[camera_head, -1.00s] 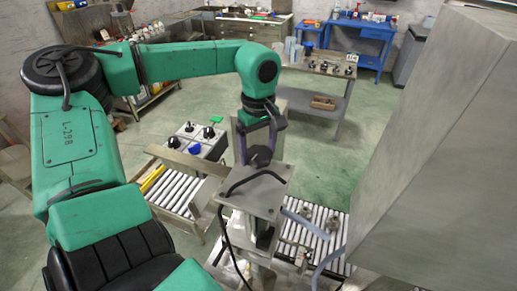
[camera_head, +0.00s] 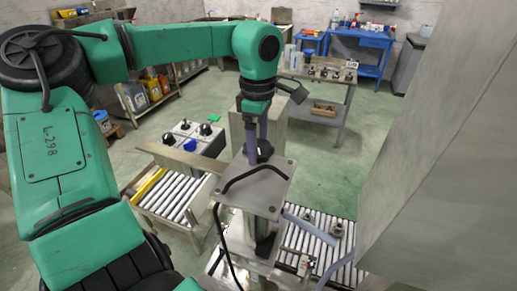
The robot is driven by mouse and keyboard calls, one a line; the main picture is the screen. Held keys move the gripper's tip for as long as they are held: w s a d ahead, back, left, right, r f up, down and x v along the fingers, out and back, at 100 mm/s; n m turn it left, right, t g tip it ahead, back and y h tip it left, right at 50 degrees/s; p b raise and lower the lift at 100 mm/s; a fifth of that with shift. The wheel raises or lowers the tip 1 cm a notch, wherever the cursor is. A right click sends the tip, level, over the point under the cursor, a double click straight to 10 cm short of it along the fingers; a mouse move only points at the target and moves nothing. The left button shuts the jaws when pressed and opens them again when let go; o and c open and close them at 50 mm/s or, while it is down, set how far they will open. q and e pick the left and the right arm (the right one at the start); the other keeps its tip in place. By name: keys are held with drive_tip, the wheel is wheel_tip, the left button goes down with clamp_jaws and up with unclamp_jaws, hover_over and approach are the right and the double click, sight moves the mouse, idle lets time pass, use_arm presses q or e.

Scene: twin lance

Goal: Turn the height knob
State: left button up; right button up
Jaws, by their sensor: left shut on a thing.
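The height knob (camera_head: 265,147) is a black knob on top of a square metal plate (camera_head: 262,192) that caps an upright column. My left gripper (camera_head: 257,146) comes down over it from above, its purple-grey fingers shut on the knob. One finger stands partly in front of the other, so the far contact is hard to see. My right gripper is not in view.
A bent black handle crosses the plate beside the knob. A grey control box (camera_head: 178,158) with several knobs stands to the left, above a roller conveyor (camera_head: 172,196). A large metal cabinet (camera_head: 440,150) fills the right side. Another roller conveyor (camera_head: 304,238) lies below right.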

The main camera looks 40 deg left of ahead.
use_arm(q)
drive_tip(key=n+b, duration=0.2)
drive_tip(key=n, duration=0.3)
drive_tip(key=shift+n, duration=0.3)
drive_tip(key=n+b, duration=0.2)
drive_tip(key=n, duration=0.4)
drive_tip(key=n+b, duration=0.2)
drive_tip(key=n, duration=0.4)
drive_tip(key=shift+f+n, duration=0.1)
drive_tip(key=shift+n, duration=0.2)
drive_tip(key=n+b, duration=0.1)
drive_tip(key=n, duration=0.4)
drive_tip(key=shift+n, duration=0.3)
drive_tip(key=n+b, duration=0.1)
drive_tip(key=n, duration=1)
drive_tip(key=shift+n, duration=0.4)
drive_tip(key=n, duration=1.1)
drive_tip(key=shift+n, duration=0.3)
